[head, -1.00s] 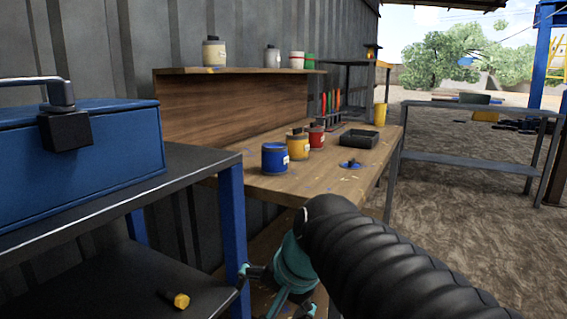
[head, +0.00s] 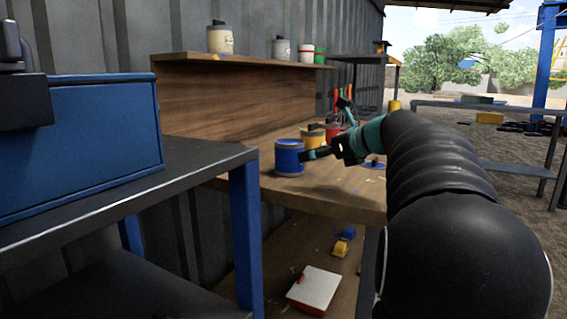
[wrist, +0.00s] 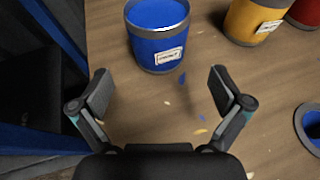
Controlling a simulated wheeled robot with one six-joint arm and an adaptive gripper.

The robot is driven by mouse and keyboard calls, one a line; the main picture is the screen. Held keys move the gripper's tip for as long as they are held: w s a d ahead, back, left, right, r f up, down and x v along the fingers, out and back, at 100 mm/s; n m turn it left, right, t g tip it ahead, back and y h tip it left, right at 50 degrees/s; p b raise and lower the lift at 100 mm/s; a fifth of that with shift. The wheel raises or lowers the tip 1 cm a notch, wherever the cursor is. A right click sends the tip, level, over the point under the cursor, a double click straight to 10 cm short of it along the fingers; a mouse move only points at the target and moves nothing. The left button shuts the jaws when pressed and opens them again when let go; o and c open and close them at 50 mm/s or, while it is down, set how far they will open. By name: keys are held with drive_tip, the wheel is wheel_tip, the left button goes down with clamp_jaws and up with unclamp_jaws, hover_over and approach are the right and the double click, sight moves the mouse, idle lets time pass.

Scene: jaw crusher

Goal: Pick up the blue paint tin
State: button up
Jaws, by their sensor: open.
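The blue paint tin (head: 289,158) stands upright near the left end of the wooden workbench. In the wrist view the blue tin (wrist: 157,38) has blue paint at its top and a white label, and lies ahead of the fingers. My gripper (wrist: 160,92) is open and empty, with the tin beyond and roughly centred between its fingertips. In the head view my gripper (head: 325,128) is over the bench just right of the tin. A gap shows between the fingers and the tin in the wrist view.
A yellow tin (wrist: 247,20) and a red tin (wrist: 304,12) stand right of the blue tin. A blue lid (wrist: 311,125) lies on the bench (head: 347,190). A blue toolbox (head: 80,140) on a dark table is at left. A shelf (head: 240,68) with several cans is behind.

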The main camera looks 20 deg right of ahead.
sight(290, 161)
drive_tip(key=b+x, duration=0.1)
drive_tip(key=x, duration=0.9)
drive_tip(key=shift+s+a+f, duration=0.1)
drive_tip(key=shift+a+f, duration=0.05)
drive_tip(key=shift+f, duration=0.1)
drive_tip(key=shift+r, duration=0.1)
drive_tip(key=c, duration=1.6)
